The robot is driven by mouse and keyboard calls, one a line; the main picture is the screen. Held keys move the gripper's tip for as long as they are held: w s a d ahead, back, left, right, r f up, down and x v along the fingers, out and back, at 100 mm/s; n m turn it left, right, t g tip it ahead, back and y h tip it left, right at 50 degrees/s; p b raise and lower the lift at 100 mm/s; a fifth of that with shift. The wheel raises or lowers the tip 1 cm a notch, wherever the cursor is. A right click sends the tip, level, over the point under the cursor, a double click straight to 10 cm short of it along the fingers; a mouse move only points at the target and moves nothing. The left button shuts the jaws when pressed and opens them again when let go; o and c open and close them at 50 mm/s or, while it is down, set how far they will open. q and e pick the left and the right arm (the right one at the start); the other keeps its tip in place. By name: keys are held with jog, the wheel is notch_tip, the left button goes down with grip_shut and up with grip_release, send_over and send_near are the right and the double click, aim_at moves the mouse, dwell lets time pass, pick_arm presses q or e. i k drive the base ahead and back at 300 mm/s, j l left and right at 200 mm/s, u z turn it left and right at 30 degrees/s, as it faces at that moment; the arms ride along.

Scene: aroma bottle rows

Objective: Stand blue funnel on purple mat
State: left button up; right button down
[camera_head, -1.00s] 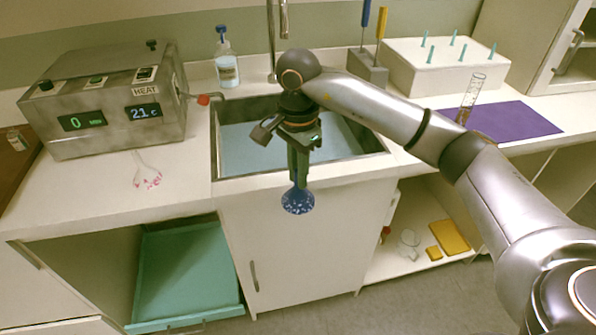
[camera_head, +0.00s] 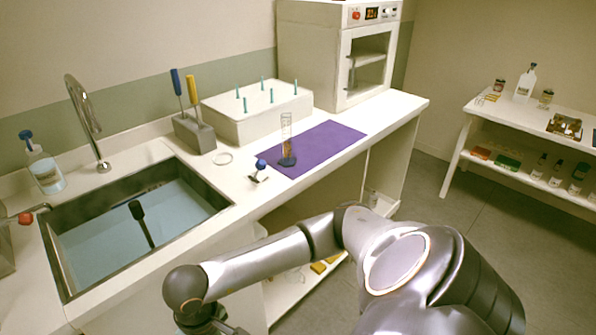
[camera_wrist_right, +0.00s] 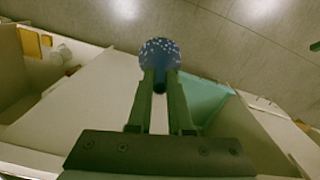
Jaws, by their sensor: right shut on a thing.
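The blue funnel (camera_wrist_right: 160,50), speckled with white, is in the right wrist view. My right gripper (camera_wrist_right: 160,82) is shut on its narrow part, and the wide end sticks out past the fingertips. In the head view the right wrist is at the bottom edge, in front of the sink; its fingers and the funnel are out of that picture. The purple mat (camera_head: 335,137) lies flat on the counter, right of the sink. A graduated cylinder (camera_head: 287,145) stands upright on its left part. My left gripper is in neither view.
A white block with teal pegs (camera_head: 257,113) stands behind the mat, beside a holder with screwdrivers (camera_head: 195,133). The mat's right part is bare. An oven (camera_head: 340,50) stands behind.

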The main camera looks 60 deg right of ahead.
aim_at(325, 139)
jog(key=l, duration=1.5)
jog(key=k+l, duration=0.1)
jog(key=l, duration=2.85)
jog(key=u, duration=0.05)
